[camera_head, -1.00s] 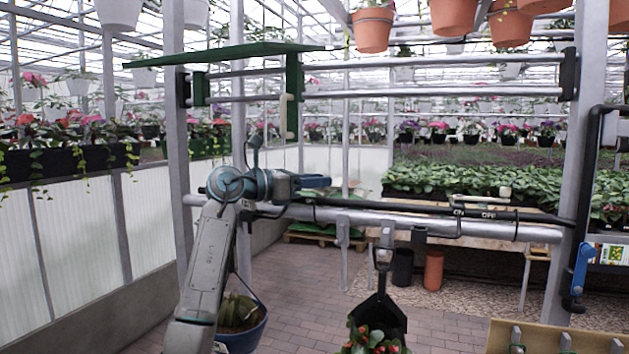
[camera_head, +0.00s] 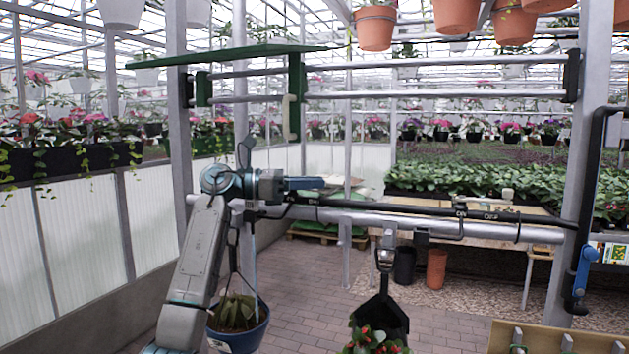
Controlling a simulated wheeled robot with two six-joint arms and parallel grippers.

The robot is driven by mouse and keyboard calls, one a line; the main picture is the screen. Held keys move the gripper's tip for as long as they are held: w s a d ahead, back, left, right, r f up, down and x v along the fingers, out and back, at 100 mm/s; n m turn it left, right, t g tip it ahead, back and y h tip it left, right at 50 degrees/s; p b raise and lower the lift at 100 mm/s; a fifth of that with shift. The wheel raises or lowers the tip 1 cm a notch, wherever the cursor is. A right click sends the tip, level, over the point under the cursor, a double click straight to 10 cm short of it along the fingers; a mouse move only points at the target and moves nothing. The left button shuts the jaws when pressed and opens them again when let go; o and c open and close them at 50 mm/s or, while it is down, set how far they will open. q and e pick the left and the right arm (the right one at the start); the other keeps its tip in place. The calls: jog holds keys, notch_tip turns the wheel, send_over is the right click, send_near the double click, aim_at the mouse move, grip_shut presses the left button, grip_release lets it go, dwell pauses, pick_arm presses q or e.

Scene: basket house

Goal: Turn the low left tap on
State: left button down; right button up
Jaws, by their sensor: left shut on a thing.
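My left gripper (camera_head: 305,184) is at the left part of the low grey pipe (camera_head: 400,222), its blue jaws pointing right just above the black tube. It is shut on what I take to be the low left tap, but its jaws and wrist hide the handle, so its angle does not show. Another cream handle (camera_head: 288,117) sits upright on the green post at upper left. My right gripper is not in view.
A blue pot (camera_head: 238,330) hangs below my left arm. Grey posts stand at left (camera_head: 180,150) and right (camera_head: 585,150). The brick floor (camera_head: 310,280) is open.

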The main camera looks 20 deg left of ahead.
pick_arm(q)
jog(key=shift+s+a+m+g+h, duration=0.3)
jog(key=shift+m+g, duration=0.2)
jog(key=shift+g, duration=0.2)
jog(key=shift+s+a, duration=0.1)
jog(key=shift+s, duration=0.05)
jog(key=c, duration=1.4)
grip_release()
jog(key=shift+c, duration=0.2)
jog(key=shift+o, duration=0.6)
jog(key=shift+s+a, duration=0.1)
jog(key=shift+a, duration=0.1)
